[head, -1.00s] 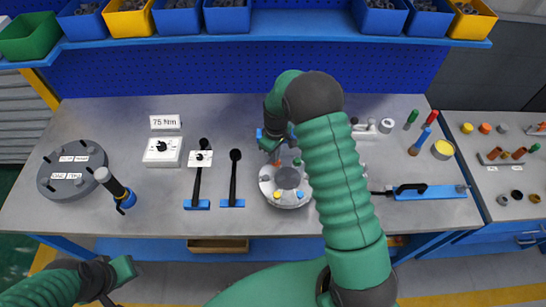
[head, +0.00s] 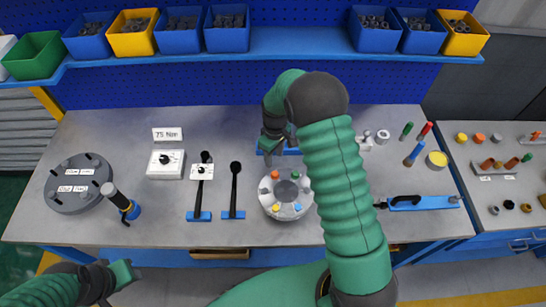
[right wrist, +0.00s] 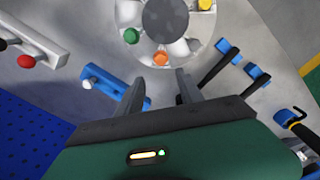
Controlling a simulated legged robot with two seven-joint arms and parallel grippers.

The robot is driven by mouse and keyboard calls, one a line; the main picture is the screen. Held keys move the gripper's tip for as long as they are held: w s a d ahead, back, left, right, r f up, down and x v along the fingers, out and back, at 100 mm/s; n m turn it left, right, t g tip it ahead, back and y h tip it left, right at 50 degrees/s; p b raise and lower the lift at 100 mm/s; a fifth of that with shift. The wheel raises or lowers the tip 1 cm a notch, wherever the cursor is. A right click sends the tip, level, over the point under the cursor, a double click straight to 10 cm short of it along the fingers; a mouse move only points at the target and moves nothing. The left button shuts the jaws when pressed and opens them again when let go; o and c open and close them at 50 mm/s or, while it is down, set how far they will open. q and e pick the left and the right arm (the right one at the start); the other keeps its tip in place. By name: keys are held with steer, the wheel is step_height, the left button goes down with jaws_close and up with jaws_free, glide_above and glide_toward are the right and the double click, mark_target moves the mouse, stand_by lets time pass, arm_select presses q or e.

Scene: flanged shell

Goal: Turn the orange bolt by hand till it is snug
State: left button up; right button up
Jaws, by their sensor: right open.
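The round grey flanged shell (head: 286,188) sits near the middle of the bench, with coloured bolts around its rim. The orange bolt (head: 275,174) stands on the rim's far side. In the right wrist view the orange bolt (right wrist: 161,58) lies just beyond the fingertips, roughly in line with the gap. My right gripper (right wrist: 160,82) is open and empty, its fingers apart from the bolt. In the head view my right gripper (head: 276,147) is just behind the shell, partly hidden by my arm. My left gripper (head: 124,272) is at the lower left, off the bench; its jaw opening is unclear.
A green bolt (right wrist: 131,36) stands close to the orange one. A blue bar (right wrist: 116,88) lies beside the fingers. Two black-handled tools (head: 235,185) stand left of the shell. A blue tool (head: 424,197) lies at right.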

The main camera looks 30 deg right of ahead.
arm_select(q)
steer(key=w+p+v, duration=0.2)
steer(key=p+v, duration=0.6)
steer(key=shift+s+d+r, duration=0.15)
steer(key=shift+s+r, duration=0.05)
steer(key=shift+r, duration=0.15)
arm_select(e)
step_height(320, 180, up, 11)
steer(key=shift+r, duration=0.15)
steer(key=shift+s, duration=0.1)
arm_select(q)
steer(key=shift+r, duration=0.1)
arm_select(e)
steer(key=shift+d, duration=0.1)
